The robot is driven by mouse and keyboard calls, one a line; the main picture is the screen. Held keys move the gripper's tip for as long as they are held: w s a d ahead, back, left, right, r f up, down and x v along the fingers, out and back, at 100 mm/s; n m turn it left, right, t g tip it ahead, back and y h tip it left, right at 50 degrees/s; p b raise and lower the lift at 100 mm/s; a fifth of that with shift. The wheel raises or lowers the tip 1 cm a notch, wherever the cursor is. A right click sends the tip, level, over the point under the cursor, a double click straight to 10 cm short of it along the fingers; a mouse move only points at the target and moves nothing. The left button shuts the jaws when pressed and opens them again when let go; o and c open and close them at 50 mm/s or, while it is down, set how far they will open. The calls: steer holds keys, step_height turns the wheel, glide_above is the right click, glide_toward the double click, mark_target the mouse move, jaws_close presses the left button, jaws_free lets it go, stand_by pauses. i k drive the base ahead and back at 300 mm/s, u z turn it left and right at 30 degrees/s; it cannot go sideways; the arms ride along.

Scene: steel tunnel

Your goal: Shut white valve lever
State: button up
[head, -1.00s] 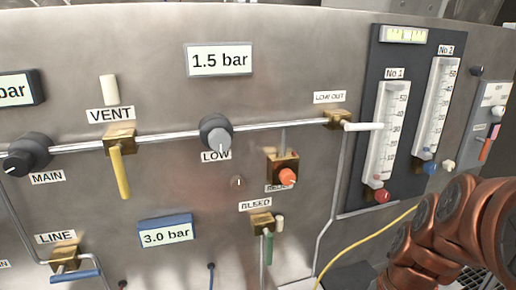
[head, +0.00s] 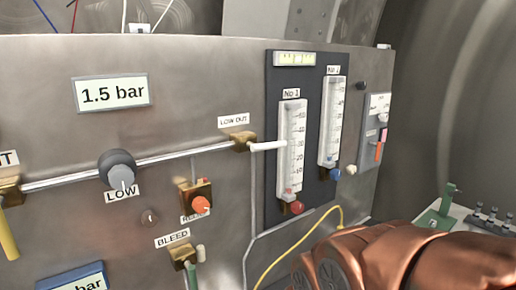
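The white valve lever (head: 268,146) is at the valve labelled LOW OUT in the head view, right of the picture's middle. It points right from the brass valve body (head: 243,142), roughly in line with the steel pipe (head: 180,157) that enters from the left. Its tip reaches the left edge of the No 1 flow tube (head: 291,150). My copper-coloured arm shows at the lower right, well below the lever and apart from it. My gripper is not in view.
A dark board (head: 270,190) with two flow tubes stands close right of the lever. The grey LOW knob (head: 118,168) and an orange knob (head: 201,205) sit to the left. A yellow cable (head: 291,252) hangs below. A bench with a green fixture (head: 437,213) is at right.

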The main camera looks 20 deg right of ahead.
mark_target(254, 147)
steer(key=u, duration=0.65)
steer(key=k, duration=0.6)
steer(key=u, duration=0.55)
